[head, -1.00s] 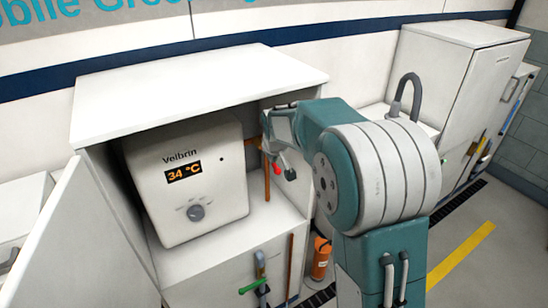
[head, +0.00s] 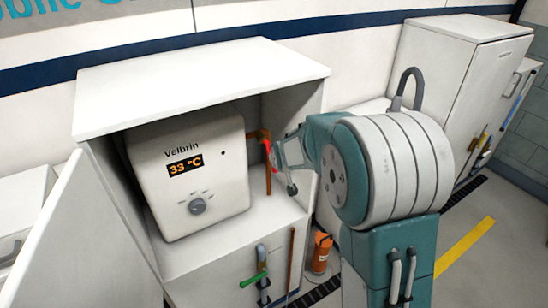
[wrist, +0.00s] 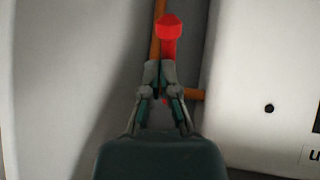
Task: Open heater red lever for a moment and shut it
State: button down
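The white Velbrin heater (head: 187,165) sits in an open cabinet, its orange display reading 33 °C. The red lever (head: 272,156) is on the copper pipe right of the heater. In the wrist view the lever (wrist: 169,35) stands straight ahead, its lower end hidden by the fingertips. My gripper (head: 283,160) is right beside the lever, and in the wrist view its fingers (wrist: 160,72) are drawn close together. I see no clear grip on the lever; whether they touch it is hard to tell.
The cabinet (head: 200,75) has a top panel above and a right side wall close to my gripper. Its door (head: 70,240) hangs open at left. A green-handled valve (head: 254,279) is below, an orange cylinder (head: 321,252) stands right of it.

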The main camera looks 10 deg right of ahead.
jog(key=shift+a+f+t+y, duration=0.35)
jog(key=shift+f+t+y, duration=0.15)
jog(key=shift+t, duration=0.5)
jog(key=shift+w+a+f+t, duration=0.1)
jog(key=shift+w+f+t, duration=0.15)
jog(key=shift+f+t, duration=0.55)
jog(key=shift+w+r+t, duration=0.1)
jog(key=shift+r+t, duration=0.05)
jog(key=shift+t, duration=0.15)
jog(key=shift+w+a+f, duration=0.25)
jog(key=shift+w+f, duration=0.5)
